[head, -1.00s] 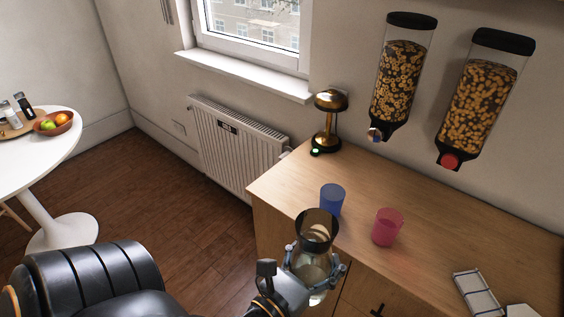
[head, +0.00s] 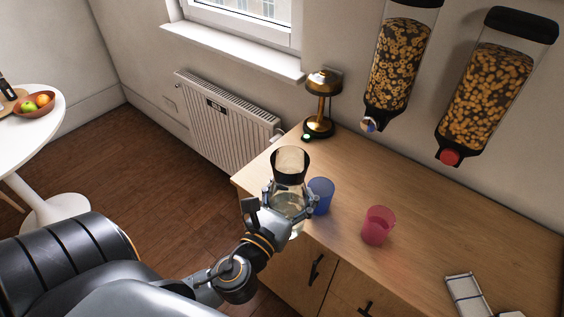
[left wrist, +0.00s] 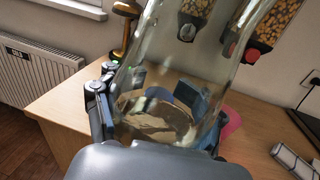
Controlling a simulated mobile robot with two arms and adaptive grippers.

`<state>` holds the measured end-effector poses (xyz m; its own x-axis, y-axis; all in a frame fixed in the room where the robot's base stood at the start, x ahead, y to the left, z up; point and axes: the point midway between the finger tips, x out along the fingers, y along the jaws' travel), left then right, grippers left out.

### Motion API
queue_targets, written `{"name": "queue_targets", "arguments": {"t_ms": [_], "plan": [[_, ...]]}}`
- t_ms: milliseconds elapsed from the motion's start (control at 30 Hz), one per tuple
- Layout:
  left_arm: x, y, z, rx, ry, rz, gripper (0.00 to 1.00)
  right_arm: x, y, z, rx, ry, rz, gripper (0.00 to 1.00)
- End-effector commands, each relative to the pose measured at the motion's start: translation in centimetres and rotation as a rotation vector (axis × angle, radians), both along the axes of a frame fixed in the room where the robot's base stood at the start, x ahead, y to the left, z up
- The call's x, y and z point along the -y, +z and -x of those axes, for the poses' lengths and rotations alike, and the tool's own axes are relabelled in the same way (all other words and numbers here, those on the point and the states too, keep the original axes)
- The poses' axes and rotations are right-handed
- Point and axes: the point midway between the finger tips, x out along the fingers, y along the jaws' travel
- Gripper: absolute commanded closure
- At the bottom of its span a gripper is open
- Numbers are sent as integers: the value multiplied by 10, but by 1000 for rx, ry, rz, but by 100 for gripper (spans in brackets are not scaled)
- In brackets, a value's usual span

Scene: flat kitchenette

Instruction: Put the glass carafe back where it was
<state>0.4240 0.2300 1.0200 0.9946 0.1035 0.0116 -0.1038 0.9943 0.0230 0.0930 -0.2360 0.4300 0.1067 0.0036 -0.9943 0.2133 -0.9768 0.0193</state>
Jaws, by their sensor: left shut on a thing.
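The glass carafe (head: 289,180) has a dark band at its neck and some clear liquid inside. My left gripper (head: 288,207) is shut around its body and holds it upright at the counter's front left edge. In the left wrist view the carafe (left wrist: 172,100) fills the middle, between the fingers of my left gripper (left wrist: 150,105). I cannot tell whether its base is over the counter or just in front of it. My right gripper is not in view.
On the wooden counter (head: 350,190), a blue cup (head: 321,196) stands just right of the carafe, with a pink cup (head: 378,226) farther right. A brass lamp (head: 320,105) stands behind. Two cereal dispensers (head: 398,65) hang on the wall. Counter between lamp and carafe is clear.

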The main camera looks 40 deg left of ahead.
Motion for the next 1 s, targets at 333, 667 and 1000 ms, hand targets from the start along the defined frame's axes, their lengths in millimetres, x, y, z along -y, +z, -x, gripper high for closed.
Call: {"name": "queue_targets", "arguments": {"t_ms": [333,667,1000], "plan": [[-62,35,-65,12,149,4,100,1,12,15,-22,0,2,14],[-98,46,-100,0,215,24,100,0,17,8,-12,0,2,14],[-136,15,-160,1,217,26,100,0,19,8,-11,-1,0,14]]}}
